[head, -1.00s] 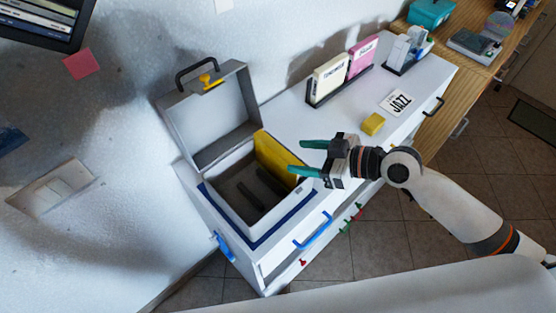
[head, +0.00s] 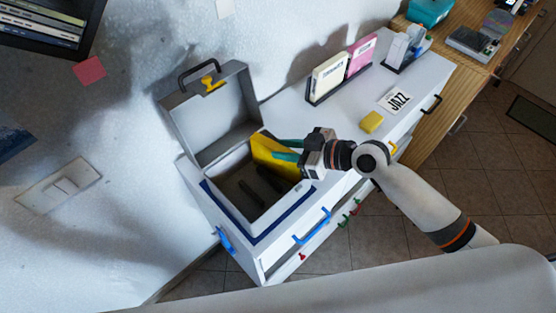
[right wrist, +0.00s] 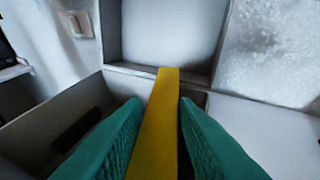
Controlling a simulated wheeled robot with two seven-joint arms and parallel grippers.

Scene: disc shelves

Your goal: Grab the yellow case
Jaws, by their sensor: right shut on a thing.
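The yellow case (head: 268,155) stands on edge inside the open grey box (head: 288,208), at the box's right end. In the right wrist view the yellow case (right wrist: 158,125) is a narrow upright slab between two teal fingers. My right gripper (head: 287,150) reaches in from the right and is shut on the yellow case. The right gripper also shows in the right wrist view (right wrist: 155,145). The fingers hide part of the case, and its lower part is hidden in the box. My left gripper is not in view.
The box's lid (head: 215,115) stands open at the back. On the white cabinet are a rack with a cream case (head: 329,78) and a pink case (head: 361,55), a JAZZ card (head: 397,99) and a yellow block (head: 371,122). The wall is close on the left.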

